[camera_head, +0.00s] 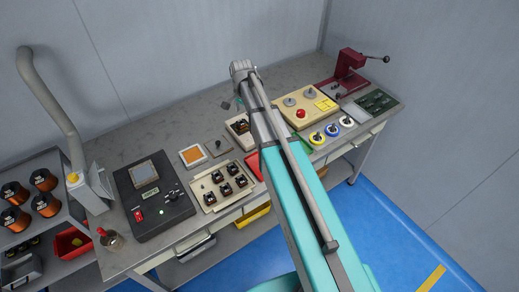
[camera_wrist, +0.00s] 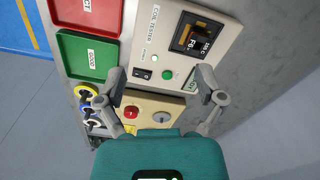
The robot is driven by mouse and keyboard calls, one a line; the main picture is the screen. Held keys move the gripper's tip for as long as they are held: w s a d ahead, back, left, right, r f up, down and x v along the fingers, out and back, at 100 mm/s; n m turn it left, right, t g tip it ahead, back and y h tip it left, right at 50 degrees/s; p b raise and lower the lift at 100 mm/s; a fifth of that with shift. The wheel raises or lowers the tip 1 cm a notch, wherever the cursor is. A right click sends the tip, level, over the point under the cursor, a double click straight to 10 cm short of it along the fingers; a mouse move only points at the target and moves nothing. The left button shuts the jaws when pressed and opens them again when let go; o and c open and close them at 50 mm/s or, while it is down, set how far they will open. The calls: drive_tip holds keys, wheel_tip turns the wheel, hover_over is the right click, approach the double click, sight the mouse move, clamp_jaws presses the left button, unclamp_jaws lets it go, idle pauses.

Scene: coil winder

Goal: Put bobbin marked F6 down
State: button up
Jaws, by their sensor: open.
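The bobbin marked F6 (camera_wrist: 193,38) sits in the dark square recess of the coil tester (camera_wrist: 146,42) in the wrist view. It is dark with an orange-brown winding, and its label faces me. My gripper (camera_wrist: 162,88) is open and empty, its two fingers spread wide over the tester's panel. The bobbin is apart from both fingers, farther up in the picture. In the head view the tester (camera_head: 232,120) is partly hidden by my arm, and a dark bobbin shows on it. Only a small part of my gripper (camera_head: 228,104) shows there.
A red tray (camera_wrist: 85,14) and a green tray (camera_wrist: 87,59) lie beside the tester. A beige winder box (camera_wrist: 157,109) with a red button and several coloured spools are close by. In the head view, a cream rack (camera_head: 205,196) holds several bobbins, left of my arm.

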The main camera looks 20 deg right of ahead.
drive_tip(key=s+n, duration=1)
drive_tip(key=s, duration=1.1)
drive_tip(key=shift+s+d+n, duration=0.15)
drive_tip(key=shift+s+n, duration=0.15)
drive_tip(key=shift+s, duration=0.05)
drive_tip(key=c, duration=0.4)
